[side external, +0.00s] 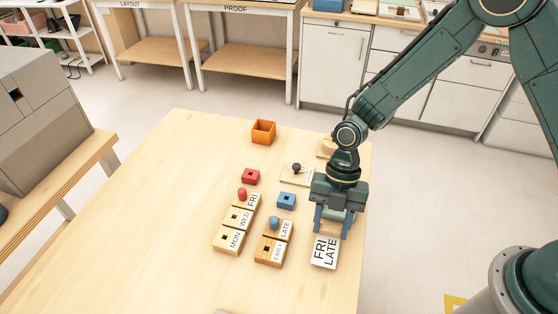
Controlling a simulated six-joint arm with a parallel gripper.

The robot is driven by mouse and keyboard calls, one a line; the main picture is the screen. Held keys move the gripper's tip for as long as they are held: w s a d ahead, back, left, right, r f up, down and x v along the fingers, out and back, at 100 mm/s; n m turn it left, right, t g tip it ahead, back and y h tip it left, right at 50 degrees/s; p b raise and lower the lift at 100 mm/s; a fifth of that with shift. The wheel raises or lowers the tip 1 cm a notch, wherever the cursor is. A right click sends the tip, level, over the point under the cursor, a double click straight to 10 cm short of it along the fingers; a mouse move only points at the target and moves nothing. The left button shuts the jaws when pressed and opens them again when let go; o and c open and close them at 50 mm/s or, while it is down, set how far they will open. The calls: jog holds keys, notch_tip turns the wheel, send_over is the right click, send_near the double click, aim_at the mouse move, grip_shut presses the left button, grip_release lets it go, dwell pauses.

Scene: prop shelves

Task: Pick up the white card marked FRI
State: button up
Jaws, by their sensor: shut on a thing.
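The white card (325,252) reads FRI and LATE in black and is at the right front part of the table. My gripper (332,226) points down at the card's far end, with its blue fingers on either side. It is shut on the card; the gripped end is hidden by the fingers. Whether the card touches the table I cannot tell. A wooden block marked FRI (254,200) stands to the left, in a row with blocks marked WED (237,218) and MON (229,239).
Blocks marked LATE (281,230) and EARLY (272,250) stand just left of the card. A red block (251,176), a blue block (286,200), a board with a black knob (290,178) and an orange box (263,132) are farther back. The table's left side is clear.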

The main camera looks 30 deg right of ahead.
notch_tip(320, 180, up, 19)
jog(key=shift+f, duration=0.2)
dwell(0.3)
dwell(0.6)
